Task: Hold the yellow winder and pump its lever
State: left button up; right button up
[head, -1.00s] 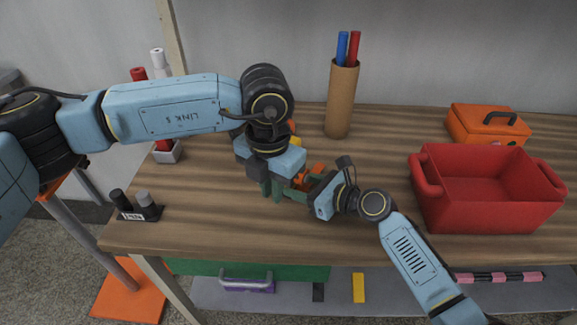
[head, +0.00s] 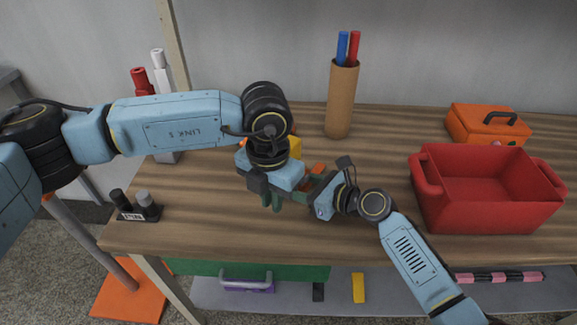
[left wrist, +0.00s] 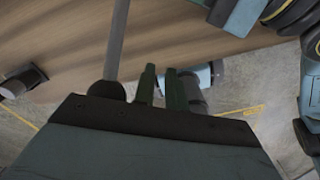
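The yellow winder (head: 295,147) stands on the wooden table, mostly hidden behind my left gripper in the head view; only a yellow part shows. Orange parts (head: 317,169) show beside it, just above my right gripper. My left gripper (head: 271,200) points down in front of the winder, its dark green fingers a little apart. They also show in the left wrist view (left wrist: 165,90) with a narrow gap and nothing between them. My right gripper (head: 300,187) reaches in from the right close to the winder; its fingertips are mostly hidden, so its grip is unclear. I cannot make out the lever for certain.
A red bin (head: 488,215) and an orange toolbox (head: 488,127) are at the right. A cardboard tube (head: 341,102) with blue and red rods stands at the back. A small dark holder (head: 138,212) sits at the left edge. The front middle of the table is clear.

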pick_arm(q)
jog(key=shift+f, duration=1.3)
jog(key=shift+w, duration=0.1)
jog(key=shift+w+d+f, duration=0.1)
jog(key=shift+w+f, duration=0.05)
jog(key=shift+f, duration=0.5)
notch_tip(320, 180, up, 10)
jog(key=shift+w+d+r, duration=0.15)
jog(key=shift+w+r, duration=0.1)
jog(key=shift+w, duration=0.2)
jog(key=shift+f, duration=0.15)
dwell(0.3)
jog(key=shift+s+a+f, duration=0.1)
jog(key=shift+s+f, duration=0.15)
jog(key=shift+f, duration=0.7)
jog(key=shift+s+a+f, duration=0.1)
jog(key=shift+s+f, duration=0.15)
jog(key=shift+f, duration=0.7)
